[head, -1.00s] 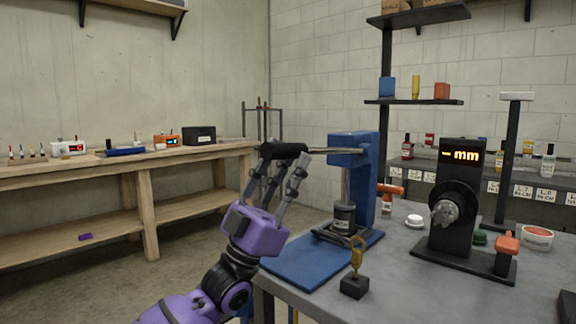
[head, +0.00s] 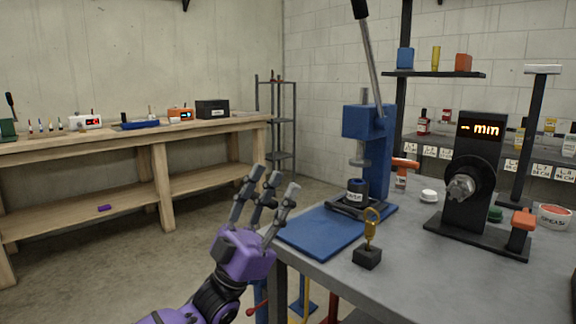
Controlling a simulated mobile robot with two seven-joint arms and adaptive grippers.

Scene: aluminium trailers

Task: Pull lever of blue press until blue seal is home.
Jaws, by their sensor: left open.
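The blue press (head: 366,122) stands on the grey bench. Its lever (head: 370,60) points steeply up, with the black grip (head: 360,8) at the top edge of the picture. The press ram (head: 361,160) is raised, with a gap under it. Below it a dark labelled housing (head: 357,197) sits on the press base, with a blue ring, apparently the blue seal (head: 357,184), at its top. I cannot tell how deep it sits. My left gripper (head: 270,184) is open and empty, left of the blue plate and well below the lever. My right gripper is not in view.
A blue plate (head: 322,231) lies before the press. A yellow key-like piece on a black block (head: 367,257) stands near the front edge. A black gauge stand with a display (head: 470,180) is right of the press. A wooden bench (head: 160,150) runs along the left wall.

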